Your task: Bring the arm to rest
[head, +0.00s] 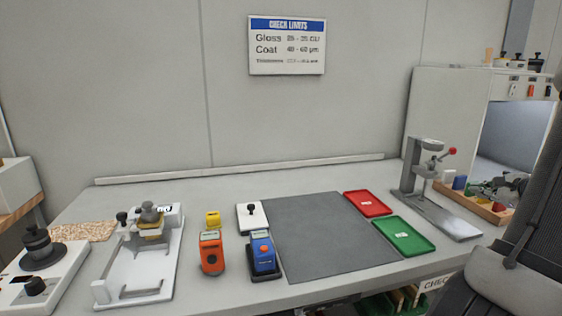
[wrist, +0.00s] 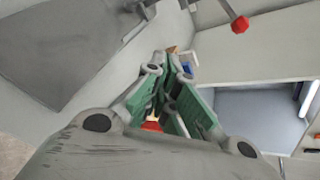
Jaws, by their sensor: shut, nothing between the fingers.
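My gripper (wrist: 176,66) shows in the wrist view, its two fingers with green inner sides drawn together at the tips. No object shows held at the tips. Small coloured things, one of them red, show through and beyond the fingers, partly hidden by them.
The bench holds a grey mat (head: 322,237), a red tray (head: 368,204), a green tray (head: 404,236), an orange meter (head: 211,252) and a blue meter (head: 263,254). A stand (head: 425,184) with a red-knobbed lever (wrist: 240,24) is at right, beside a wooden box (head: 484,211).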

